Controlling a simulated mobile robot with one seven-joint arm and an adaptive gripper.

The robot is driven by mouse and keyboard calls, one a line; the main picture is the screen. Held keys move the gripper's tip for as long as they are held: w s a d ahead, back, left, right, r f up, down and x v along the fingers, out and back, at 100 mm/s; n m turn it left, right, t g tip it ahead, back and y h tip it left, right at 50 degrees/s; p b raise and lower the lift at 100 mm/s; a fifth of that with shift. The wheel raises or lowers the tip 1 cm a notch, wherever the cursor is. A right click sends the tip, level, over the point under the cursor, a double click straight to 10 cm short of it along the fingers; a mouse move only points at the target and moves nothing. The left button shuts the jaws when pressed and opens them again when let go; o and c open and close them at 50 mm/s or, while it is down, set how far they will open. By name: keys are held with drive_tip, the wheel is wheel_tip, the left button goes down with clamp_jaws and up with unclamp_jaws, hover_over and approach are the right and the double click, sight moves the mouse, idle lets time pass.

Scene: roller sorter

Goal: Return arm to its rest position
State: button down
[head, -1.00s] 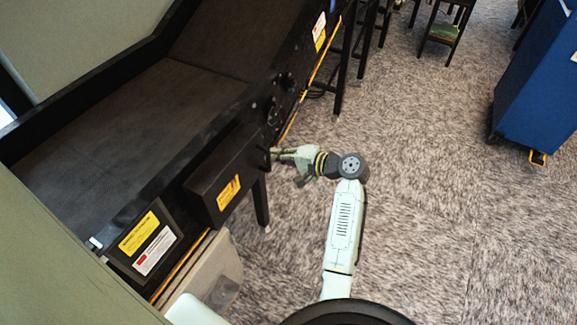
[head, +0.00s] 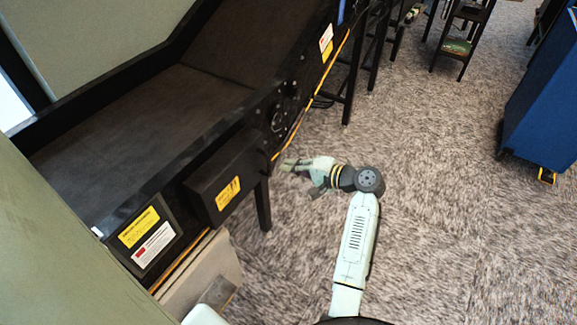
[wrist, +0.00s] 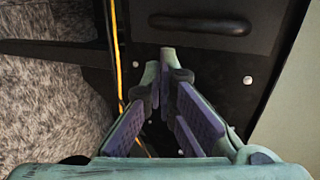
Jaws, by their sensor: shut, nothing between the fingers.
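My gripper (head: 287,164) is at the end of my pale green arm, to the right of the black roller sorter's side in the head view. It points left toward the sorter and holds nothing. In the wrist view my gripper (wrist: 166,62) has its fingers brought together at the tips, with purple pads on the inner faces. Behind the fingertips is a dark panel (wrist: 205,62) with a black handle-like part (wrist: 200,23).
The black sorter (head: 130,105) with its belt fills the left side. A blue cabinet (head: 545,100) stands at the right. A yellow cable (wrist: 116,60) runs beside the panel.

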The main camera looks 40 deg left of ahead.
drive_tip(key=s+b+v, duration=0.1)
drive_tip(key=v, duration=0.7)
drive_tip(key=shift+w+d+r, duration=0.15)
drive_tip(key=shift+w+d, duration=0.2)
drive_tip(key=shift+w, duration=0.1)
